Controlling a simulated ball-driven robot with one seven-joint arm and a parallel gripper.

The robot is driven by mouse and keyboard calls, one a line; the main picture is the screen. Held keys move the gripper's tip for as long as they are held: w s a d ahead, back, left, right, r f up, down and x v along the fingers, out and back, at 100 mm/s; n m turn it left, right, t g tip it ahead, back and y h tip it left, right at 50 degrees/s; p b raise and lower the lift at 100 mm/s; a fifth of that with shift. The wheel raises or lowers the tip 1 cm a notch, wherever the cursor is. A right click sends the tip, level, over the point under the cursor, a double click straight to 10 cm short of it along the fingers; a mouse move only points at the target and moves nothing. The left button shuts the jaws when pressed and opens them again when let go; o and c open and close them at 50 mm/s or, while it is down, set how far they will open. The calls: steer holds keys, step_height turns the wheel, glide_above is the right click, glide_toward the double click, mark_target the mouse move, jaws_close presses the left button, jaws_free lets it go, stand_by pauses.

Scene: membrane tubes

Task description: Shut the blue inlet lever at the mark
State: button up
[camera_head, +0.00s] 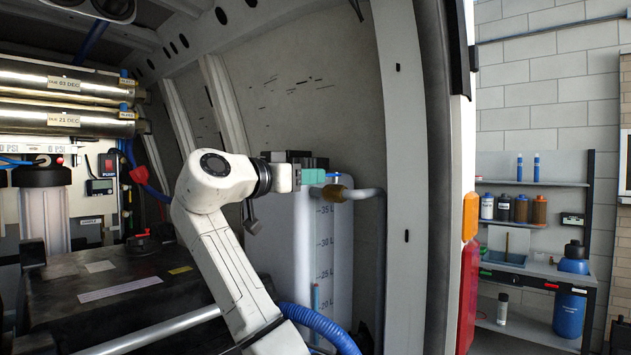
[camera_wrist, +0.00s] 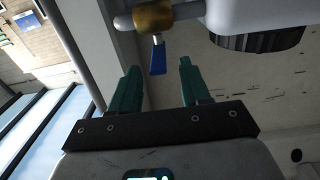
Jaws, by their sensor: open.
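The blue inlet lever (camera_wrist: 158,57) sticks out from a brass valve (camera_wrist: 153,17) on a grey pipe in the wrist view. There it points across the pipe, towards my gripper. My gripper (camera_wrist: 160,72) has two teal fingers, spread apart and empty. The lever's free end appears between the fingertips, with a gap on each side; I cannot tell whether it is at their depth. In the head view my gripper (camera_head: 318,177) is just left of the brass valve (camera_head: 335,193), and a sliver of the lever (camera_head: 333,175) shows. I cannot make out a mark.
A white tank (camera_head: 322,245) with a litre scale stands below the valve. The pipe (camera_head: 366,193) bends into the van wall on the right. A blue hose (camera_head: 322,322) runs low beside my arm. A dark case (camera_head: 125,285) lies left. Shelves stand outside, far right.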

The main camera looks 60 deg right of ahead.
steer(key=w+a+b, duration=0.1)
steer(key=a, duration=0.5)
steer(key=shift+a, duration=0.15)
steer(key=shift+w+f, duration=0.1)
stand_by(0.3)
